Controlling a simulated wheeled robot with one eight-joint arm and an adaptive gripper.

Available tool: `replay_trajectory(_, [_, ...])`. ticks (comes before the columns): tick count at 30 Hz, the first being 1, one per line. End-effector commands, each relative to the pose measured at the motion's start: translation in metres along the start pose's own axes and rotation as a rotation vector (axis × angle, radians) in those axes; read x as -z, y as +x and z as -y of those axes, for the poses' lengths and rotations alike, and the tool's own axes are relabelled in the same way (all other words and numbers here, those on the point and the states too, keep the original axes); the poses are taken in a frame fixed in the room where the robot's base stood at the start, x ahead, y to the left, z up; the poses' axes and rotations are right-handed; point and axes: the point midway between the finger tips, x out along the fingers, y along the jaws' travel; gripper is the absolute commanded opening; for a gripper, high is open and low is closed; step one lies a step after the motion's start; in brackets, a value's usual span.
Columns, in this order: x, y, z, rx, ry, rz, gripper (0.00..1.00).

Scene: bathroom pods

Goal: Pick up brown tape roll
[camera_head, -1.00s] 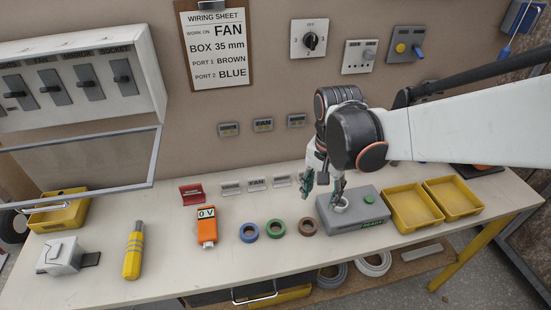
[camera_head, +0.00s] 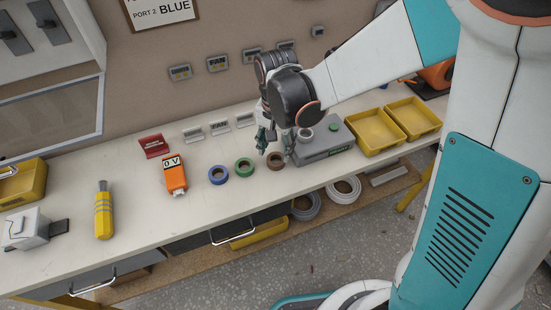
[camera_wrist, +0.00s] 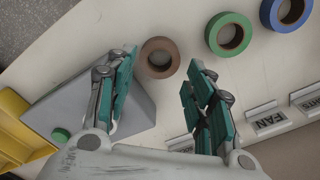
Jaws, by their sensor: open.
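The brown tape roll (camera_head: 275,161) lies flat on the white bench, at the right end of a row with a green roll (camera_head: 244,167) and a blue roll (camera_head: 218,175). In the wrist view the brown roll (camera_wrist: 159,57) shows whole, just beyond the fingertips and between their lines. My gripper (camera_head: 276,144) is open and empty, above the bench close to the brown roll. In the wrist view its two teal-padded fingers (camera_wrist: 160,72) stand wide apart. I cannot tell its exact height above the roll.
A grey box with a green button (camera_head: 325,140) stands right beside the gripper. Two yellow bins (camera_head: 375,148) are farther right. An orange meter (camera_head: 174,174) and a yellow-grey tool (camera_head: 103,212) lie to the left. Small label stands (camera_head: 219,128) stand behind the rolls.

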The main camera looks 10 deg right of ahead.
Motion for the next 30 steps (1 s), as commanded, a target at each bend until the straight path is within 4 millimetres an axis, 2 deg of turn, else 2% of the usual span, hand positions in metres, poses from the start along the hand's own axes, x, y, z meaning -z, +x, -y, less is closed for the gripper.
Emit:
replay_trajectory(6, [0.000, 0.036, 0.000, 0.000, 0.000, 0.000, 0.48])
replay_trajectory(9, [0.000, 0.044, 0.000, 0.000, 0.000, 0.000, 0.48])
replay_trajectory(16, [0.000, 0.044, 0.000, 0.000, 0.000, 0.000, 0.46])
replay_trajectory(19, [0.000, 0.043, 0.000, 0.000, 0.000, 0.000, 0.24])
replay_trajectory(30, [0.000, 0.042, 0.000, 0.000, 0.000, 0.000, 0.23])
